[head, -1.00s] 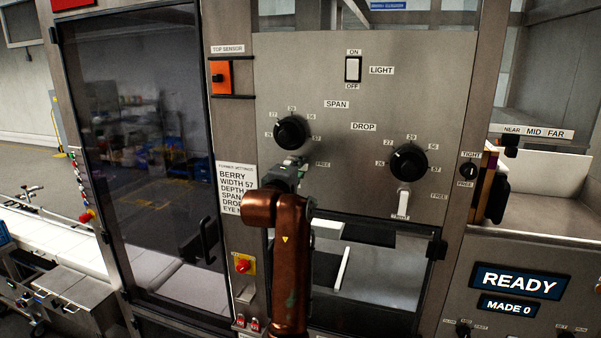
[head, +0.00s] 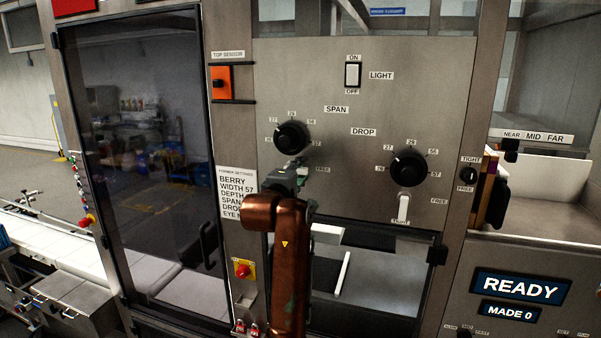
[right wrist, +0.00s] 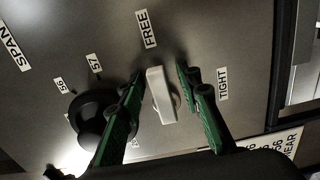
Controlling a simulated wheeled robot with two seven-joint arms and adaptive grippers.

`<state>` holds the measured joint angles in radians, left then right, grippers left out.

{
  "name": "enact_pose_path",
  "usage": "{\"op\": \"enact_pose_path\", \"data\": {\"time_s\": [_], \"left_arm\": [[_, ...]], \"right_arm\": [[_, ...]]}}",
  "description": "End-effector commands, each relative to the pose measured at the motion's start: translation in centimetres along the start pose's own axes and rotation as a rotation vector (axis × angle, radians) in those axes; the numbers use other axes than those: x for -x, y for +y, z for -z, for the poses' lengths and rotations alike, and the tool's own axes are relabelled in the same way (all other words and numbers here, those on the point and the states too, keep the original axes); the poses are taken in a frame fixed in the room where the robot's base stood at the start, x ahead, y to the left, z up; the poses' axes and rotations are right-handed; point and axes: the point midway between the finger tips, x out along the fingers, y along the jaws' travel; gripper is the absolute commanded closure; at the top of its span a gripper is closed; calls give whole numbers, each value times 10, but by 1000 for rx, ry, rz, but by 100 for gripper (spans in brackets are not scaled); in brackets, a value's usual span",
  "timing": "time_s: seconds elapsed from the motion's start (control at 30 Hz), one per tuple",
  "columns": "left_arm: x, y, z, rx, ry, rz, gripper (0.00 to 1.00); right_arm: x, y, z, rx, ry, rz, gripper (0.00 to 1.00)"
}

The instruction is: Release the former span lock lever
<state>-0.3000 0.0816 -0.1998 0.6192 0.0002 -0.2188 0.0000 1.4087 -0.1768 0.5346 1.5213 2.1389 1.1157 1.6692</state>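The span lock lever (right wrist: 160,95) is a white bar on the steel panel, below the black span knob (head: 291,137). In the right wrist view its long side lies along the line toward the FREE label (right wrist: 148,29), with the TIGHT label (right wrist: 223,84) off to the right. My right gripper (right wrist: 160,74) is open, its green fingers on either side of the lever with small gaps visible. In the head view my right gripper (head: 291,172) covers the lever. My left gripper is not in view.
The drop knob (head: 408,169) and its white lever (head: 403,207), pointing down to TIGHT, are to the right. A dark opening with a frame lies below the panel. A glass door (head: 140,150) stands left, and a red stop button (head: 242,270) sits low beside my arm.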

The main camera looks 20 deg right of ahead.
Motion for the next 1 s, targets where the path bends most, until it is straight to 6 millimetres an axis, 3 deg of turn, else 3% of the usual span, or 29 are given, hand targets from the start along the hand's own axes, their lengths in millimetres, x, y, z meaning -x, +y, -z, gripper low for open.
{"op": "enact_pose_path", "data": {"time_s": [0.17,0.6,0.8,1.0], "left_arm": [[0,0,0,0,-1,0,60],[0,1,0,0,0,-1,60],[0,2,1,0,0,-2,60],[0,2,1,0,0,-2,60]], "right_arm": [[17,0,2,-1,3,-1,68],[101,-1,1,0,2,1,68],[117,-1,0,0,1,1,68],[119,-1,0,1,0,1,68]]}}
